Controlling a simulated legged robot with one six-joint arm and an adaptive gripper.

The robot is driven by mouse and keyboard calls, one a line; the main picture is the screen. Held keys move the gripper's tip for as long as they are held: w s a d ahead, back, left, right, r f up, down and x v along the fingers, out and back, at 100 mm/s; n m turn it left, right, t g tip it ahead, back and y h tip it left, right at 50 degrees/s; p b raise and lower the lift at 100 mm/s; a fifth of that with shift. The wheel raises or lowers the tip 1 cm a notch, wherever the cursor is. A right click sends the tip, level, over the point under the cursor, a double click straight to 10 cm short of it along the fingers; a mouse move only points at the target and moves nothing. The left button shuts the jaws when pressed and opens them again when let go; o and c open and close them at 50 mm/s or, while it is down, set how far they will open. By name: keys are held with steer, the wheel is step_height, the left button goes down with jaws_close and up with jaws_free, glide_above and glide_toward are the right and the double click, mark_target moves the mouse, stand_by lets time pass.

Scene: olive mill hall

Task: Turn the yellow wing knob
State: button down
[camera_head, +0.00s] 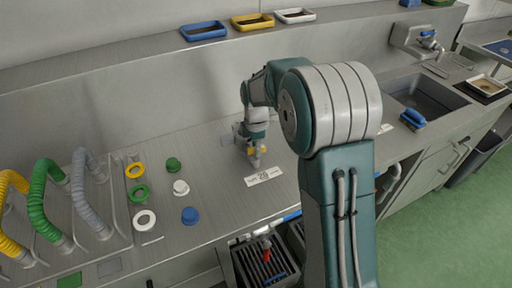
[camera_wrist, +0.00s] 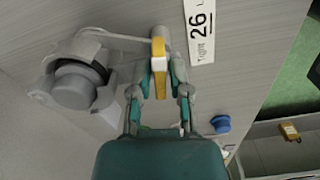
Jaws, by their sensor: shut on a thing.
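The yellow wing knob (camera_wrist: 159,55) shows in the wrist view as a narrow yellow bar near the top middle. It sits at the end of a grey metal fitting with a round grey cap (camera_wrist: 82,82) to its left. My gripper (camera_wrist: 160,72) is shut on the knob, with one finger on each side of it. In the head view my gripper (camera_head: 254,158) points down at the worktop, and a little yellow of the knob (camera_head: 237,128) shows beside it. Most of the knob and fitting is hidden behind my gripper there.
A white label (camera_head: 263,177) marked 26 lies by the fitting. Green, white and blue caps (camera_head: 190,215) and rings stand to the left, beside coloured hoses (camera_head: 47,205). Trays (camera_head: 252,21) line the back ledge. A sink (camera_head: 425,98) is at right. A crate (camera_head: 264,264) sits below the worktop.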

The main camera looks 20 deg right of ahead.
steer(key=m, duration=0.4)
steer(key=shift+w, duration=0.1)
steer(key=m, duration=0.9)
steer(key=shift+m, duration=0.3)
steer(key=m, duration=0.3)
steer(key=shift+m, duration=0.3)
steer(key=m, duration=0.3)
steer(key=shift+m, duration=0.3)
steer(key=m, duration=0.4)
steer(key=shift+m, duration=0.3)
steer(key=m, duration=0.4)
steer(key=shift+m, duration=2.1)
